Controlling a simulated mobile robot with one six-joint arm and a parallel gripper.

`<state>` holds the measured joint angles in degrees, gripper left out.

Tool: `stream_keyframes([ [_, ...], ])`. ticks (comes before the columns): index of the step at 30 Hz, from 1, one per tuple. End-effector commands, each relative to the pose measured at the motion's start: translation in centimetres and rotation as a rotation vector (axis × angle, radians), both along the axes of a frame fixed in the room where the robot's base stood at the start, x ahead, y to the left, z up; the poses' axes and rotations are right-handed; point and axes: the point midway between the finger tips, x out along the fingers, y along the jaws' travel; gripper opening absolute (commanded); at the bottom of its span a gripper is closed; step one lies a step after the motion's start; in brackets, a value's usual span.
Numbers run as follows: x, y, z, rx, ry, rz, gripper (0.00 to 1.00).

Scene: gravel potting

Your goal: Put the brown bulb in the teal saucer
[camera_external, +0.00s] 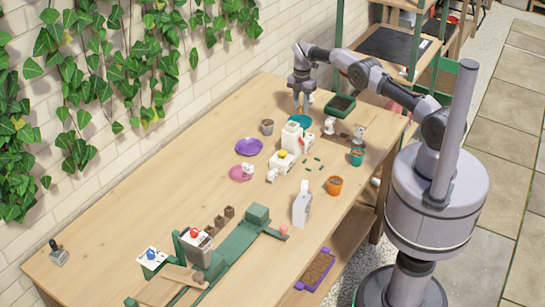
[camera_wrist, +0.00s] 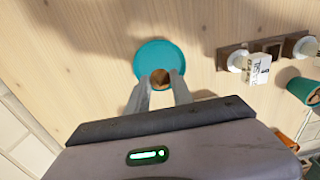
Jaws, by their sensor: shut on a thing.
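My gripper (camera_external: 300,108) is over the far end of the table, at the teal saucer (camera_external: 305,121). In the wrist view the teal saucer (camera_wrist: 158,52) lies just past my gripper (camera_wrist: 161,80). The brown bulb (camera_wrist: 160,78) shows between the fingertips, and my gripper is shut on it. The bulb overlaps the near part of the saucer in the wrist view. Whether the bulb touches the saucer cannot be told. In the external view the bulb is hidden or too small to make out.
A dark green tray (camera_external: 340,105) stands right of the gripper. A brown holder (camera_wrist: 225,56) with white items is right of the saucer. Bare table lies left of the saucer.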

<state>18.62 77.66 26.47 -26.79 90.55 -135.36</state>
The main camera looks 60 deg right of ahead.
Motion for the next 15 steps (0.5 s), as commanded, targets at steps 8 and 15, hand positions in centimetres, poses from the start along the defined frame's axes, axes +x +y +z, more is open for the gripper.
stream_keyframes([
  [8, 0.0, 0.0, -4.6, 0.0, -0.001, 0.0, 0.0],
  [15, 0.0, 0.0, -4.8, 0.0, -0.002, 0.0, 0.0],
])
